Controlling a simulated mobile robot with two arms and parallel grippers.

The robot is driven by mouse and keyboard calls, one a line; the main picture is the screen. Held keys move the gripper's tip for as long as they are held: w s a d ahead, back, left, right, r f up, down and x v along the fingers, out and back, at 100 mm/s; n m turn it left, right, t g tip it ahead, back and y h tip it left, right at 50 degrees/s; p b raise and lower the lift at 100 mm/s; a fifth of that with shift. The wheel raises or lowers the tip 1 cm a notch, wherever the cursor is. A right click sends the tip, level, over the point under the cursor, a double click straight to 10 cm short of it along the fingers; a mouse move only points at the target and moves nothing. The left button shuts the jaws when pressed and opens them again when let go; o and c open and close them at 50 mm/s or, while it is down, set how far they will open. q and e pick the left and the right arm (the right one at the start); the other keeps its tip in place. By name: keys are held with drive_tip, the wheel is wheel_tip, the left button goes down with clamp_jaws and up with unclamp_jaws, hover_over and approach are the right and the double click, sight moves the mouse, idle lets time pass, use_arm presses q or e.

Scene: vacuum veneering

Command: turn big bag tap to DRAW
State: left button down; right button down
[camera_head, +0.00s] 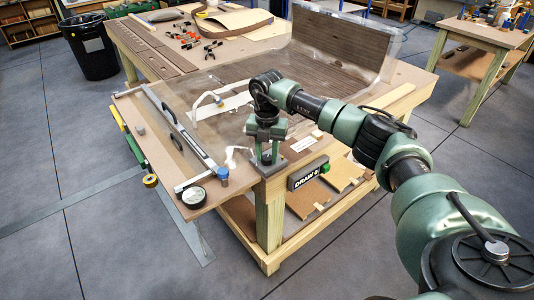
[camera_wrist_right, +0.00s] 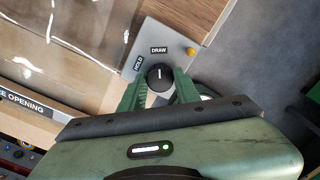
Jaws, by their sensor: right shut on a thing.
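The big bag tap's black knob (camera_wrist_right: 160,76) shows in the right wrist view on a grey plate (camera_wrist_right: 147,37) with HOLD and DRAW labels. Its white pointer line stands upright in the picture, toward the DRAW label (camera_wrist_right: 159,50); HOLD is to its left. My right gripper (camera_wrist_right: 158,88) is shut on the knob, one green finger on each side. In the head view my right gripper (camera_head: 266,150) reaches down to the table's near corner and hides the knob. The clear big bag (camera_head: 225,80) lies on the table with a brown wood panel (camera_head: 340,50) standing at its far end. My left gripper is not in view.
A dark sign (camera_head: 308,173) reading DRAW with a green light is on the table's front edge. A long clamp bar (camera_head: 178,125), a round gauge (camera_head: 193,197) and a blue-capped item (camera_head: 222,176) lie left of my gripper. A black bin (camera_head: 91,47) stands at the back left.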

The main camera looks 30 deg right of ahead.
sight(267, 158)
drive_tip(key=shift+w+r, duration=0.1)
drive_tip(key=shift+r, duration=0.05)
drive_tip(key=c, duration=1)
unclamp_jaws()
wheel_tip(267, 158, up, 8)
drive_tip(key=shift+f+b, duration=0.15)
drive_tip(key=shift+b, duration=0.85)
drive_tip(key=shift+f, duration=0.15)
